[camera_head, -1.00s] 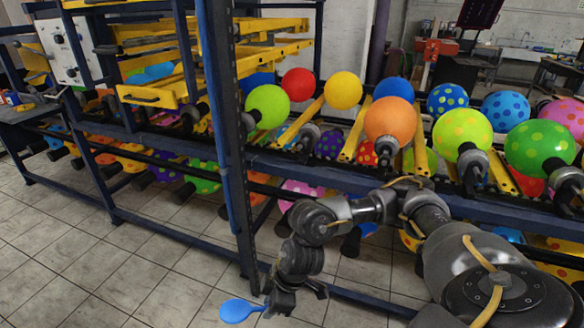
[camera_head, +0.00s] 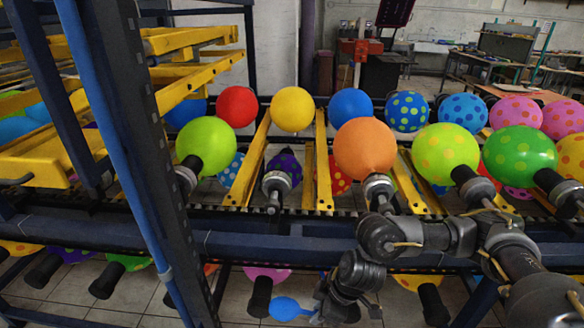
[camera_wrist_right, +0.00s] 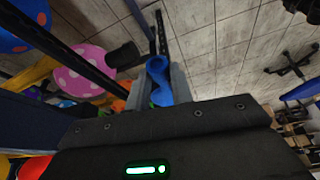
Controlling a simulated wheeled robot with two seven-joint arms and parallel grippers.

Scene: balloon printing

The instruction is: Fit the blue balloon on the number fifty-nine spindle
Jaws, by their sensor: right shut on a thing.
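My right gripper (camera_head: 322,306) is shut on the blue balloon (camera_head: 287,308), low in front of the machine and below its front rail. The deflated balloon sticks out to the left of the fingers. In the right wrist view the blue balloon (camera_wrist_right: 160,82) sits between the two fingers (camera_wrist_right: 160,88). A bare spindle (camera_head: 275,188) stands in the front row, between a light green balloon (camera_head: 206,144) and an orange balloon (camera_head: 364,148). No number is readable on it. My left gripper is out of view.
A dark blue upright post (camera_head: 150,170) rises on the left of the bare spindle. Yellow bars (camera_head: 324,165) flank it. Inflated balloons fill nearby spindles, and a polka-dot green balloon (camera_head: 519,152) is at right. The front rail (camera_head: 290,232) lies between gripper and spindle.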

